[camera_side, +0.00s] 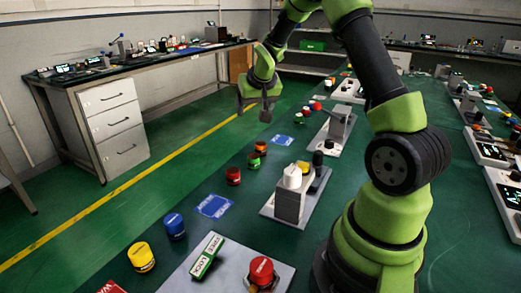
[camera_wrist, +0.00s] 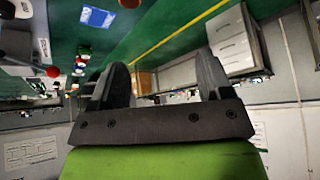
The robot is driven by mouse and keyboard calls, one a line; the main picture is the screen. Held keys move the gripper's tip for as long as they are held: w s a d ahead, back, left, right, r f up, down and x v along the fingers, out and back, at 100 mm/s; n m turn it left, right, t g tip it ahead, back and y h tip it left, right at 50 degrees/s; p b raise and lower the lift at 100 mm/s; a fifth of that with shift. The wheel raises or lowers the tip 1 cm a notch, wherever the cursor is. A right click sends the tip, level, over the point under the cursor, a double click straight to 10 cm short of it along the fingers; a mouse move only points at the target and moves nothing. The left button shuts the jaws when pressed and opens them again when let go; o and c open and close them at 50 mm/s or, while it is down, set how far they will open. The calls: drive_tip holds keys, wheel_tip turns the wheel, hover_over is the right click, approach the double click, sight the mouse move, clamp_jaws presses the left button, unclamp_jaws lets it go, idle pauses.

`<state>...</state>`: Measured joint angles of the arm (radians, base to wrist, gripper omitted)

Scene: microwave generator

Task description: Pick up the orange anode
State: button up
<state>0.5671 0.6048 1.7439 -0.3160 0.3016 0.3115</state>
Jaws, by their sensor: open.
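A small orange-red cylinder (camera_side: 261,147), which looks like the orange anode, stands on the green table in the side view. A green cylinder (camera_side: 254,161) and a darker red one (camera_side: 233,176) stand close by it. My gripper (camera_side: 265,112) is raised above the far part of the table edge, apart from these cylinders. In the wrist view my gripper (camera_wrist: 160,75) has its two fingers spread with nothing between them. The wrist picture is tilted and looks out across the room; I cannot pick out the orange anode there.
A blue cylinder (camera_side: 174,225) and a yellow one (camera_side: 141,257) stand nearer along the table edge. A grey device with a white knob (camera_side: 292,176) stands right of the cylinders. A red button (camera_side: 262,270) is on a plate in front. Blue marked patches (camera_side: 214,206) lie flat.

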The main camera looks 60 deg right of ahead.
approach(260, 144)
drive_tip(key=f, duration=0.1)
drive_tip(key=w+d+f, duration=0.1)
drive_tip(key=shift+w+f+m+g, duration=0.25)
drive_tip(key=shift+f+m+g, duration=0.05)
drive_tip(key=shift+x, duration=3.15)
drive_tip(key=shift+d+r, duration=0.1)
drive_tip(key=shift+c, duration=0.5)
drive_tip(key=c, duration=1.1)
